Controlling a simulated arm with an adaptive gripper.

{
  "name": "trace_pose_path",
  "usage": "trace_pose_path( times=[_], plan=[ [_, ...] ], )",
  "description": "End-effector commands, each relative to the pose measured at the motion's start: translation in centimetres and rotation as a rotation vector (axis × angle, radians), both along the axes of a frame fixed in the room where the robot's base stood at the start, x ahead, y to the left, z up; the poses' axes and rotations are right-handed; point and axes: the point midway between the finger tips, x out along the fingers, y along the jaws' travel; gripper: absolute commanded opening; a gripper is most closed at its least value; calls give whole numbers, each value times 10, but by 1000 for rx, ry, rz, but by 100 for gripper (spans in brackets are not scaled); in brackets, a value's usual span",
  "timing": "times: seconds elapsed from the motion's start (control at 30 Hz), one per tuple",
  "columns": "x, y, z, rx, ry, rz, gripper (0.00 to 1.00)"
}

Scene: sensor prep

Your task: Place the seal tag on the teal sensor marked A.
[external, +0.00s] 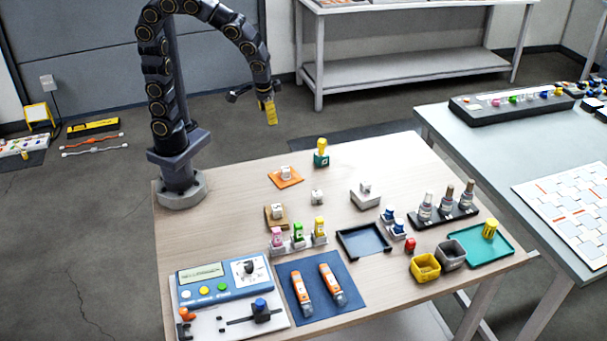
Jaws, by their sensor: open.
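A small teal block with a yellow top (321,158) stands near the back edge of the table; it is the closest match to the teal sensor, but its marking is too small to read. I cannot pick out the seal tag for certain. My gripper (266,98) is open, raised above and to the left of the teal block, well apart from it. A yellow piece (271,113) shows at the gripper's end; I cannot tell whether it is part of the gripper or something else.
Small white blocks sit on an orange pad (295,183), a brown pad (268,226) and a grey block (352,199). A dark tray (342,238), bottle rack (470,213), yellow bin (414,275), teal tray (505,253) and blue mat (320,311) crowd the front.

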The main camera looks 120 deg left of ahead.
Motion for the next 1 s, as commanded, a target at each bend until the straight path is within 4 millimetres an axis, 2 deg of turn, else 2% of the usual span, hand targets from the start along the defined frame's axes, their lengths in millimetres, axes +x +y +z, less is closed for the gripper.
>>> trace_pose_path(
  times=[0.03, 0.1, 0.2, 0.33, 0.4, 0.5, 1.0],
  plan=[
    [-17, -27, 11, -40, 21, -115, 51],
    [-43, -58, 20, -98, 59, -277, 51],
    [-80, -93, 27, -176, 112, -496, 51],
    [-119, -122, 31, -252, 159, -716, 51],
    [-132, -130, 32, -277, 179, -792, 51],
    [-142, -135, 32, -294, 189, -849, 51],
    [-143, -136, 32, -299, 193, -858, 51]
  ],
)
